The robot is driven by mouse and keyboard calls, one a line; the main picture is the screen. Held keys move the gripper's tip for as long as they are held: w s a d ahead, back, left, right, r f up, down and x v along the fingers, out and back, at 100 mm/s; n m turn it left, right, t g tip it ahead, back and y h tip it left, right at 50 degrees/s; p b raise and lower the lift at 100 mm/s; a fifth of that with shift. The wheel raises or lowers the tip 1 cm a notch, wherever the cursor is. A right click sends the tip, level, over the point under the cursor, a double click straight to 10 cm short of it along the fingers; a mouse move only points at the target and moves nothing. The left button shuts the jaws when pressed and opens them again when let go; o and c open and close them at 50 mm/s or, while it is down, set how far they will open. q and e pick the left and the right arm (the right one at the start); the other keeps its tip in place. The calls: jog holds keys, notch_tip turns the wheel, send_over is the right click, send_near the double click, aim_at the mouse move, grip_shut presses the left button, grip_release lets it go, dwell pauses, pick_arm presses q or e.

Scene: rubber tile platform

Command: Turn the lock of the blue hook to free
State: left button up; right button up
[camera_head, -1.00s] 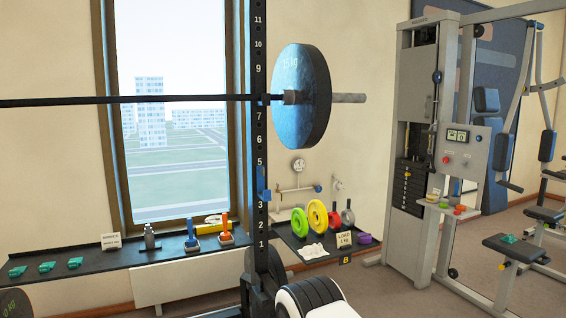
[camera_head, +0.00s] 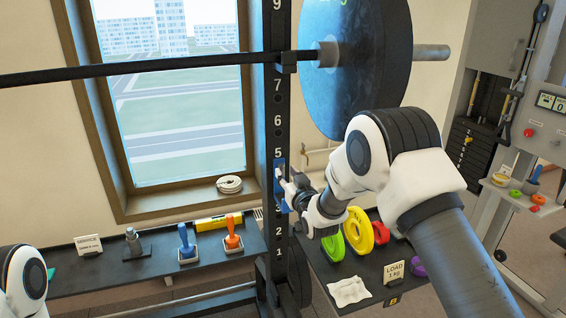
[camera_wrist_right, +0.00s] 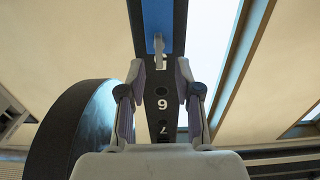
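The blue hook (camera_head: 279,168) sits on the black upright post, around hole numbers 4 and 5. My right gripper (camera_head: 284,184) is in front of it and hides part of it. In the right wrist view the hook's blue plate (camera_wrist_right: 160,22) is at the top, with a small grey-blue lock lever (camera_wrist_right: 158,50) on its end. The two fingers of my right gripper (camera_wrist_right: 158,78) are spread apart with nothing between them, just short of the lever. Whether a finger touches the lever is unclear. A part of my left arm shows at the lower left, without its gripper.
The barbell (camera_head: 150,67) with a big blue plate (camera_head: 345,95) rests above my right arm. A shelf under the window holds blue (camera_head: 186,240) and orange (camera_head: 233,232) handled tools. A tray at right holds a yellow ring plate (camera_head: 358,232) and a white cloth (camera_head: 349,291).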

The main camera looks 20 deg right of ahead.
aim_at(284, 170)
jog(key=w+p, duration=0.1)
jog(key=w, duration=0.3)
jog(key=shift+w+f, duration=0.3)
jog(key=shift+w, duration=0.1)
jog(key=shift+s, duration=0.15)
jog(key=shift+s+r, duration=0.15)
jog(key=shift+r, duration=0.05)
grip_shut()
jog(key=shift+f, duration=0.1)
